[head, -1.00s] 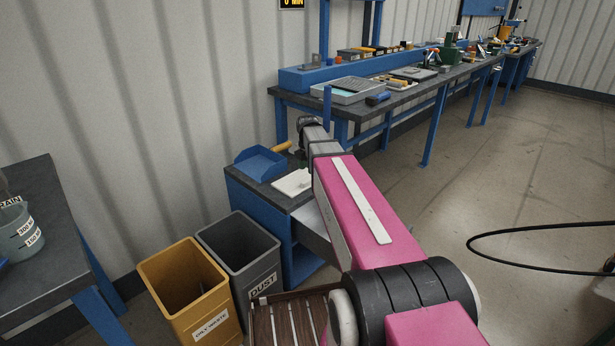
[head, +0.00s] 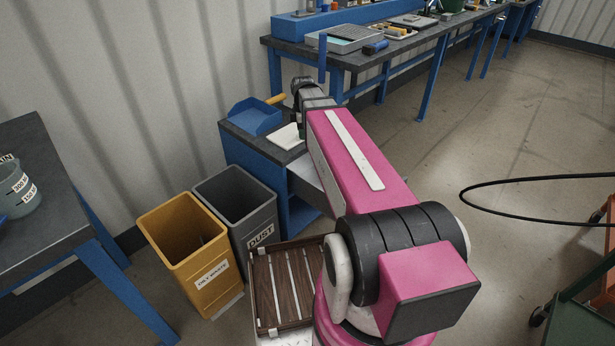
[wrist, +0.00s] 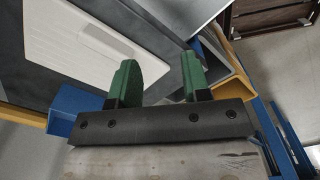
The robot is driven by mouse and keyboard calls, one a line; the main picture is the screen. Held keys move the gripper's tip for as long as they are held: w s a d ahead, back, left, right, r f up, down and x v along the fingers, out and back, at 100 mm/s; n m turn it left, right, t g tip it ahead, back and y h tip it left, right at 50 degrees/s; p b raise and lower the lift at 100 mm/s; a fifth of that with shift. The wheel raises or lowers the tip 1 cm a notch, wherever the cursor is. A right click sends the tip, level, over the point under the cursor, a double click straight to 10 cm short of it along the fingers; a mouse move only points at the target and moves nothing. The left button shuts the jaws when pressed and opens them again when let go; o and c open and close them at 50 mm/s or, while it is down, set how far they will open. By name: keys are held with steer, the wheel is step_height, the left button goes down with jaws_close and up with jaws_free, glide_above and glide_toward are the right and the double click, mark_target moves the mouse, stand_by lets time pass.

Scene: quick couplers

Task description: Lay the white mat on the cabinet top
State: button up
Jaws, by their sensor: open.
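The white mat (head: 285,136) lies flat on the dark top of the small blue cabinet (head: 262,158), to the right of a blue scoop-shaped bin. In the wrist view the mat (wrist: 75,40) fills the upper left, with a raised pale strip (wrist: 108,42) on it. My gripper (wrist: 157,68) shows there with two green fingers apart and nothing between them. The fingers are beside the mat's right edge and do not visibly hold it. In the head view my arm hides most of my gripper and the right part of the cabinet top.
The blue bin (head: 255,117) takes up the back left of the cabinet top. A yellow waste bin (head: 188,262) and a grey dust bin (head: 240,205) stand in front of the cabinet. A long workbench (head: 350,58) with tools is behind. Open floor lies to the right.

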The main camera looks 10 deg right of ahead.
steer(key=s+a+f+m, duration=0.2)
steer(key=s+f+m, duration=0.9)
steer(key=s+m, duration=0.4)
steer(key=shift+s+f+m, duration=0.15)
steer(key=shift+f+m, duration=0.1)
steer(key=shift+m, duration=0.65)
steer(key=shift+s, duration=0.1)
